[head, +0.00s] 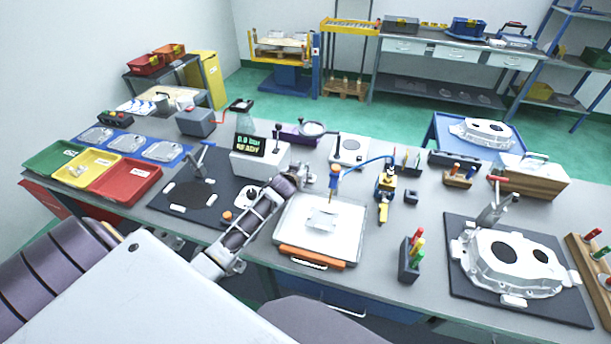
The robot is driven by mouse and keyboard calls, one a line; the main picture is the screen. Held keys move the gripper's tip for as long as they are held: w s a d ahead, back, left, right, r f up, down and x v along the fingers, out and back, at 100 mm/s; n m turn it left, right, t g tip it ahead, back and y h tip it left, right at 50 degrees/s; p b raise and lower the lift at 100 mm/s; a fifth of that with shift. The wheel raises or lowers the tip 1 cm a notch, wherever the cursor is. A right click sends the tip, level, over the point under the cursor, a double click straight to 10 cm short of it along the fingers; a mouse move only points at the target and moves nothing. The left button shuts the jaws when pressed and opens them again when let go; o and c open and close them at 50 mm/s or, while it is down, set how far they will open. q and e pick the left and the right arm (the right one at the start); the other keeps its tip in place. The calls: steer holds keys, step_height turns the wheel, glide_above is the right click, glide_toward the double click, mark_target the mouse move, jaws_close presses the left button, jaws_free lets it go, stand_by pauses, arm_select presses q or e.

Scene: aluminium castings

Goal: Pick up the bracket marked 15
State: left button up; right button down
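A small pale metal plate (319,221), which may be the bracket, lies on the white tray (290,235) with an orange front edge at the middle of the bench. No number 15 can be read on it or on any other part. My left arm reaches in over the bench, and my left gripper (306,178) is just behind the tray's back left corner, apart from the plate. It is small and seen from behind, so its fingers' opening is unclear. My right gripper is not in view.
A scale display (249,145) stands behind my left arm. Green, yellow and red bins (127,181) and a blue mat with castings (129,143) are at left. A large casting (508,262) lies on a black mat at right. A pen holder (409,262) stands right of the tray.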

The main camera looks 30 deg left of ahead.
mark_target(302, 168)
arm_select(q)
steer(key=shift+w, duration=0.15)
steer(key=shift+c, duration=0.3)
jaws_close()
stand_by(0.3)
steer(key=shift+r, duration=5)
